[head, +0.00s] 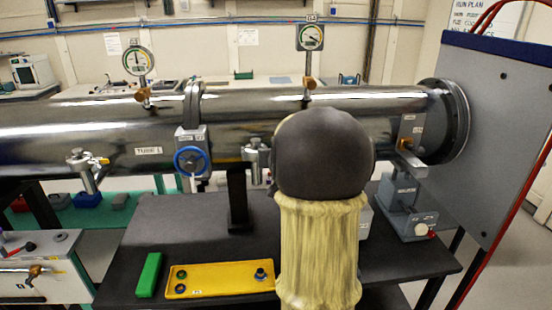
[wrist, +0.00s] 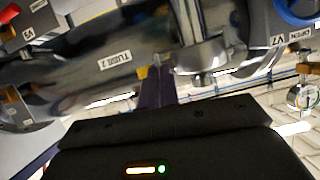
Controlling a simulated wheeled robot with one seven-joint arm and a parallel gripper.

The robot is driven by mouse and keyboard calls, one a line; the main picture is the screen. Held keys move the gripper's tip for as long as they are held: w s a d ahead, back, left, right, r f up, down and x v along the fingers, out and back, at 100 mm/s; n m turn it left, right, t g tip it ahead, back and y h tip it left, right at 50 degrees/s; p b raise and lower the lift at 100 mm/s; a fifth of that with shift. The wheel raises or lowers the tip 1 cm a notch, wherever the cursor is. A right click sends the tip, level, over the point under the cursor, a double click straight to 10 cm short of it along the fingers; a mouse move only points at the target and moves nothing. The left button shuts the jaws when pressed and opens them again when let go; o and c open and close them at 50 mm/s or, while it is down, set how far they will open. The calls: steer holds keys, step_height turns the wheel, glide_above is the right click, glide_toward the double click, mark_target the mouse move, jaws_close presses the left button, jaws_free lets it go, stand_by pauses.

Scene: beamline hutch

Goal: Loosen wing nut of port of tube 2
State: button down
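Tube 2 carries its label (wrist: 115,55) in the wrist view. Its port, a silver clamped fitting (wrist: 203,60), stands to the right of the label; the port also shows in the head view (head: 254,157), just left of my arm. A small yellow-brass piece (wrist: 143,73), which looks like the wing nut, shows left of the fitting. My dark gripper fingers (wrist: 157,78) reach up to this piece and partly cover it. I cannot tell whether they are closed on it. In the head view my arm hides the gripper and the nut.
A blue-wheeled valve (head: 191,160) stands left of the port. A dark support post (head: 237,200) is under the tube. A yellow tray (head: 220,279) with small parts and a green block (head: 149,275) lie on the black table (head: 165,222). A grey panel (head: 500,130) stands at right.

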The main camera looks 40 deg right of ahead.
steer(key=c, duration=1.6)
jaws_free()
steer(key=shift+d, duration=0.1)
steer(key=shift+c, duration=0.2)
steer(key=shift+w, duration=0.1)
steer(key=shift+p, duration=0.45)
